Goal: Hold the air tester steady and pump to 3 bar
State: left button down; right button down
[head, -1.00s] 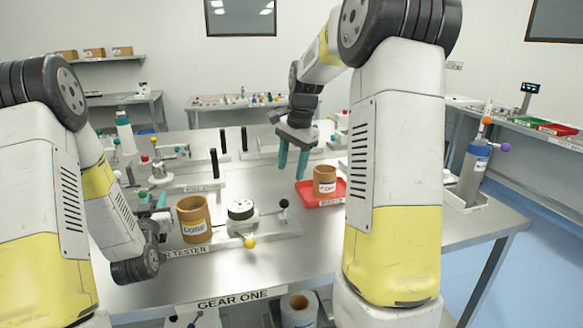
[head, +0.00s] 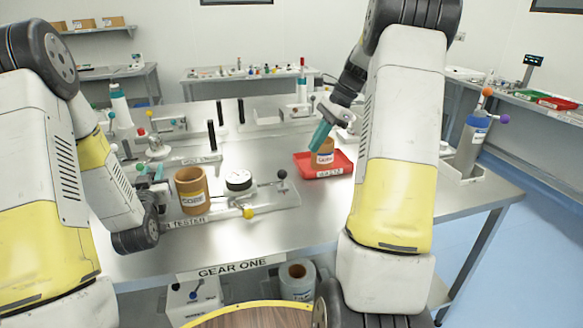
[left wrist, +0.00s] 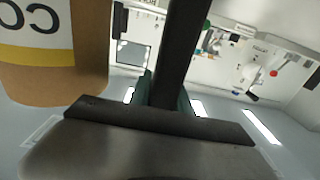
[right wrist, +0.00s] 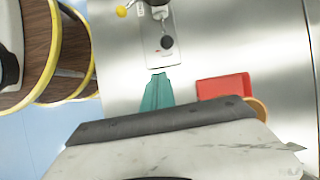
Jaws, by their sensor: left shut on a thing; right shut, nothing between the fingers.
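The air tester's pale base plate (head: 262,197) lies at the table's front, with a black round gauge (head: 239,180), a black-knobbed lever (head: 282,174) and a yellow ball (head: 248,212). A brown core (head: 191,192) stands at its left end. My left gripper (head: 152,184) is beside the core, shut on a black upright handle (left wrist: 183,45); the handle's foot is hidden. My right gripper (head: 322,136) is shut and empty, up and to the right of the lever, apart from it. Its teal fingers show in the right wrist view (right wrist: 157,93). I cannot read the gauge.
A red tray (head: 310,168) with another brown core (head: 321,158) is by my right gripper. A grey-blue cylinder (head: 471,143) stands at the table's right end. Other fixtures and black posts (head: 212,136) stand behind. A round wooden top with a yellow rim (head: 250,314) is in front.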

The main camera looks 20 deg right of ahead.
jog(key=d+m+y, duration=0.2)
jog(key=d+m, duration=0.1)
jog(key=d, duration=0.1)
jog(key=t, duration=0.1)
send_near(282, 178)
notch_tip(282, 178, down, 4)
jog(key=d, duration=0.3)
jog(key=shift+w+a+f, duration=0.2)
jog(key=shift+w+a, duration=0.1)
jog(key=shift+a, duration=0.45)
jog(key=shift+w+a+f, duration=0.15)
jog(key=shift+w+a, duration=0.2)
jog(key=shift+a, duration=0.4)
jog(key=shift+w+a+f, duration=0.2)
jog(key=shift+w+a, duration=0.1)
jog(key=shift+a, duration=0.45)
